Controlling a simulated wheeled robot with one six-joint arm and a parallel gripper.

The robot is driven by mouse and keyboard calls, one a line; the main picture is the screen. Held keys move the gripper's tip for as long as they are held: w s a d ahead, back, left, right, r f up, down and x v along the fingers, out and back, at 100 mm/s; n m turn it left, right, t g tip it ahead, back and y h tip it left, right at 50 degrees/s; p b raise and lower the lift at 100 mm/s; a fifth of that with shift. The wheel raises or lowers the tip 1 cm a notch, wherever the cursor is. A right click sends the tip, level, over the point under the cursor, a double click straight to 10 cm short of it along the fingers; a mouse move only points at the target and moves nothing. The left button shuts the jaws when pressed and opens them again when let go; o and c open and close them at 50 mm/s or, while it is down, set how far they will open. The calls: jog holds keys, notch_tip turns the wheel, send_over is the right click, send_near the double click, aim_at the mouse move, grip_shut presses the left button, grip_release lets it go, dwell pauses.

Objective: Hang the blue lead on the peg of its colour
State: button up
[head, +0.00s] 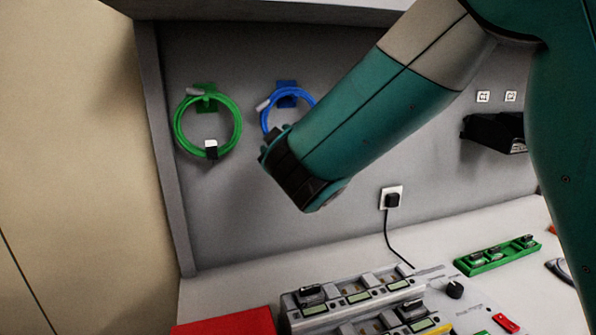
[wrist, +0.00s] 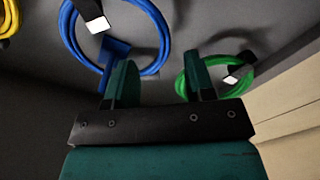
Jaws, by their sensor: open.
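The blue lead (head: 267,116) is a coil on the grey back wall. It hangs at the blue peg (head: 287,86), its upper part looped there; my arm hides its lower part. In the wrist view the blue lead (wrist: 160,27) and blue peg (wrist: 116,49) are at upper left, with a black and white plug on the coil. My gripper (wrist: 162,80) is open, with nothing between its two fingers. Its left finger appears close to the blue peg; I cannot tell whether they touch. In the head view my own arm hides the fingers.
A green lead (head: 238,128) hangs on a green peg (head: 206,88) left of the blue one. A yellow coil (wrist: 9,18) shows at the wrist view's corner. Below are a grey pump rack (head: 290,313), a red box (head: 228,324) and a wall plug (head: 393,199).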

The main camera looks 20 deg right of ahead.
jog(key=s+b, duration=0.4)
jog(key=s, duration=0.8)
jog(key=shift+s+b, duration=0.35)
jog(key=shift+d, duration=0.15)
jog(key=s+d+f+m+g, duration=0.2)
jog(key=f+g, duration=0.2)
jog(key=f, duration=0.2)
jog(key=s+d+f+m+g, duration=0.1)
jog(key=s+f+m+g, duration=0.1)
jog(key=f+g, duration=0.3)
jog(key=s+a+f+n+g+y, duration=0.1)
jog(key=s+g, duration=0.3)
jog(key=s, duration=0.4)
jog(key=s+a+f+n+g+y, duration=0.1)
jog(key=s+g, duration=0.3)
jog(key=s, duration=0.4)
jog(key=shift+a+f+n+g+y, duration=0.4)
jog(key=shift+a+f+y, duration=0.3)
jog(key=shift+y, duration=0.2)
jog(key=shift+d, duration=0.1)
jog(key=shift+c, duration=0.6)
